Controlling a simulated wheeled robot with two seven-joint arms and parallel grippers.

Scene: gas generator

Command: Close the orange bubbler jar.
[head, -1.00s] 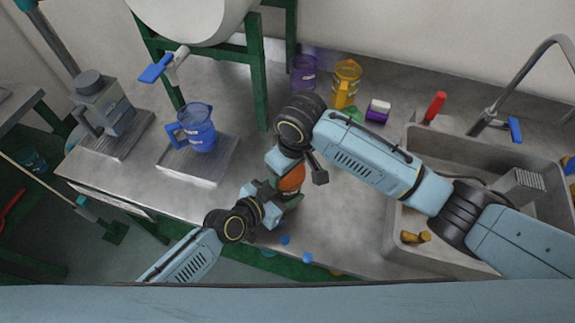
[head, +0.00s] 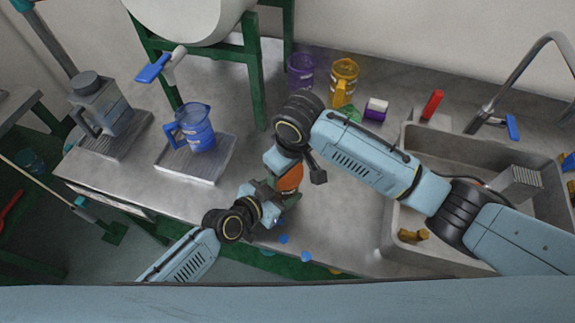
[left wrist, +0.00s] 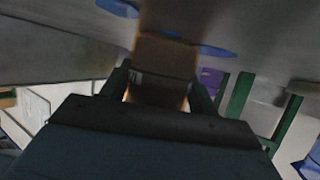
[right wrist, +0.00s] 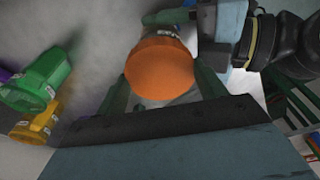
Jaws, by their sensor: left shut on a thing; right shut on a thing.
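The orange bubbler jar (head: 289,178) is held over the front part of the steel counter, mostly hidden by my arms. My left gripper (head: 276,192) is shut on the jar's body from the side; in the left wrist view the brownish jar body (left wrist: 163,65) shows between its fingers. My right gripper (head: 288,168) is above the jar. In the right wrist view its fingers are shut on the round orange lid (right wrist: 160,70), seen from above and in line with the jar. Whether the lid is fully seated I cannot tell.
A blue jug (head: 196,132) stands on a plate at left, beside a grey jug (head: 103,102). Purple (head: 301,70) and yellow (head: 344,82) jugs stand at the back. A green jug (right wrist: 38,80) lies left in the right wrist view. The sink (head: 403,205) is at right.

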